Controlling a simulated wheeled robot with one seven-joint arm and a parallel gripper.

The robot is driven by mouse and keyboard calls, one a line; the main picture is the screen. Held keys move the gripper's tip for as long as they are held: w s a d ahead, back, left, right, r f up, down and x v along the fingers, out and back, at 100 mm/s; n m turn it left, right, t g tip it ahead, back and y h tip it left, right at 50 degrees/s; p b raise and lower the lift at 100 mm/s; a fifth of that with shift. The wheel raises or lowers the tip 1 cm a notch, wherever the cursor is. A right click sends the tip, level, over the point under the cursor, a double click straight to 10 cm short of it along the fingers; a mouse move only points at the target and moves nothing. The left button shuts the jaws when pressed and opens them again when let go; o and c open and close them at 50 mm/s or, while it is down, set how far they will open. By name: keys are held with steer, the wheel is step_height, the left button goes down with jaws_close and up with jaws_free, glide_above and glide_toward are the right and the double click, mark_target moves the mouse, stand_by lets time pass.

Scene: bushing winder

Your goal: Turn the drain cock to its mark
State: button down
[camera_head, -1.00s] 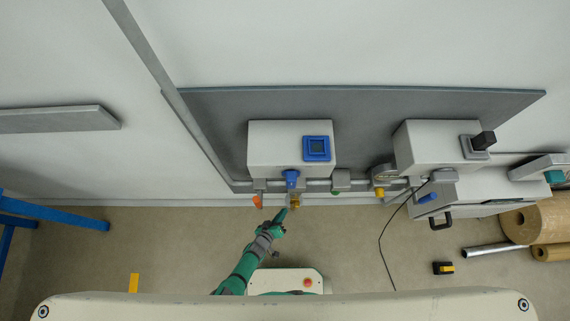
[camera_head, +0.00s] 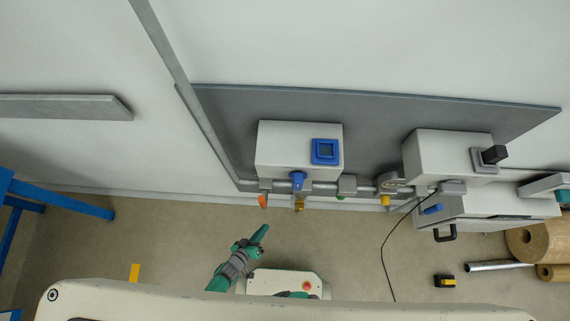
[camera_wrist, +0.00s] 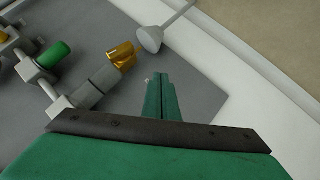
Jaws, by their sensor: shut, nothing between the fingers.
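A brass fitting (camera_head: 299,205) hangs at the lower edge of the left panel unit, under a blue handle (camera_head: 298,181). I take it for the drain cock; its mark is too small to make out. My gripper (camera_head: 264,228) is below and left of it in the head view, apart from it, over the floor. In the wrist view my green fingers (camera_wrist: 160,80) are together with nothing between them. A gold-coloured fitting (camera_wrist: 122,55) shows ahead and left of them, close to a pale grey cone (camera_wrist: 150,39). Nothing touches the fingertips.
An orange tab (camera_head: 263,201) hangs left of the brass fitting, and a yellow part (camera_head: 385,200) is further right. A green knob (camera_wrist: 53,54) shows in the wrist view. A black cable (camera_head: 383,250) hangs to the floor. A blue frame (camera_head: 60,199) stands left.

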steer(key=s+d+r+t, duration=0.1)
steer(key=s+d+r, duration=0.1)
steer(key=r, duration=0.5)
steer(key=s+d+r+m+t+y, duration=0.1)
steer(key=s+d+r, duration=0.1)
steer(key=r, duration=0.5)
steer(key=s+d+r+m, duration=0.1)
steer(key=s+d+r, duration=0.1)
steer(key=r, duration=0.5)
steer(key=shift+s+r+t+y, duration=0.4)
steer(key=c, duration=1.8)
jaws_free()
steer(key=d+r, duration=0.1)
steer(key=r, duration=0.3)
steer(key=d+r+t+y, duration=0.1)
steer(key=r, duration=0.4)
steer(key=d+r+y, duration=0.1)
steer(key=r, duration=0.4)
steer(key=shift+d+r+m, duration=0.1)
steer(key=shift+d+m, duration=0.25)
steer(key=shift+m, duration=0.05)
steer(key=shift+o, duration=0.2)
step_height(320, 180, up, 12)
steer(key=w+d+t+y, duration=0.1)
steer(key=y, duration=0.1)
steer(key=shift+w+t, duration=0.25)
steer(key=shift+t, duration=0.05)
steer(key=shift+a, duration=0.1)
